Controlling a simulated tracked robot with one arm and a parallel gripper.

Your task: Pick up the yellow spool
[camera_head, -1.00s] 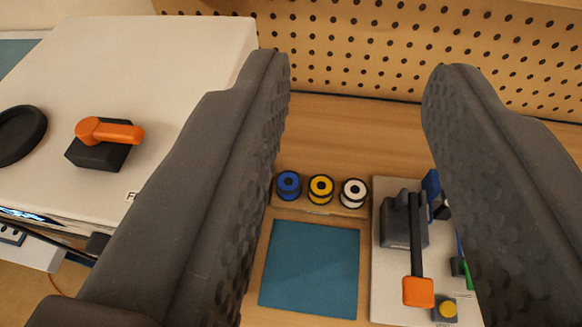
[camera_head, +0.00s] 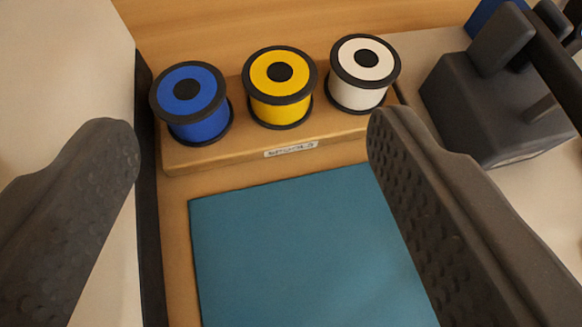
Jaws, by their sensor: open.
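The yellow spool (camera_head: 279,108) stands upright on a low wooden block, with black rims and a black centre, in the upper middle of the view. It is between a blue spool (camera_head: 205,123) on its left and a white spool (camera_head: 358,96) on its right. My gripper (camera_head: 250,140) is open and empty. Its two dark textured fingers are wide apart at the left and right. The yellow spool lies beyond the fingertips, between them in the picture, and nothing touches it.
The wooden block (camera_head: 235,158) carries a small label. A teal mat (camera_head: 300,250) lies in front of it. A dark grey lever device (camera_head: 490,110) stands on a pale panel at the right. A white box side with a dark edge (camera_head: 148,200) rises at the left.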

